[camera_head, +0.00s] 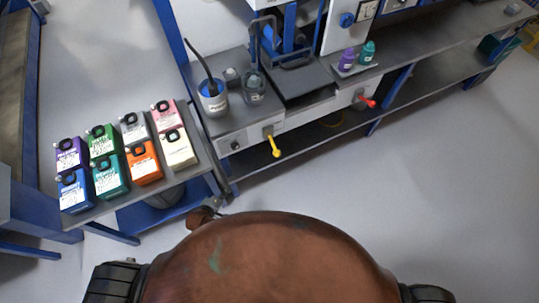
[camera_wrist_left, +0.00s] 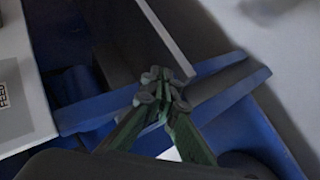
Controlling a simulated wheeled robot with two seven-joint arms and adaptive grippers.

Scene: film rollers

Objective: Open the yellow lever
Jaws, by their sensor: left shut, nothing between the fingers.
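The yellow lever (camera_head: 273,145) is on the front face of the grey machine bench, its handle hanging downward and slightly to the right. My left gripper (camera_head: 220,186) is below and to the left of the lever in the head view, between the bench and the small table of cans, apart from the lever. Its green-sided fingers are shut together and empty in the left wrist view (camera_wrist_left: 164,88). The lever does not show in the wrist view. My right gripper is not in view.
A grey table (camera_head: 95,210) with several coloured cans stands at the left. A red lever (camera_head: 367,102) is further right on the bench front. A blue-and-white pot (camera_head: 213,103) stands on the bench top. The floor (camera_head: 350,190) in front is clear.

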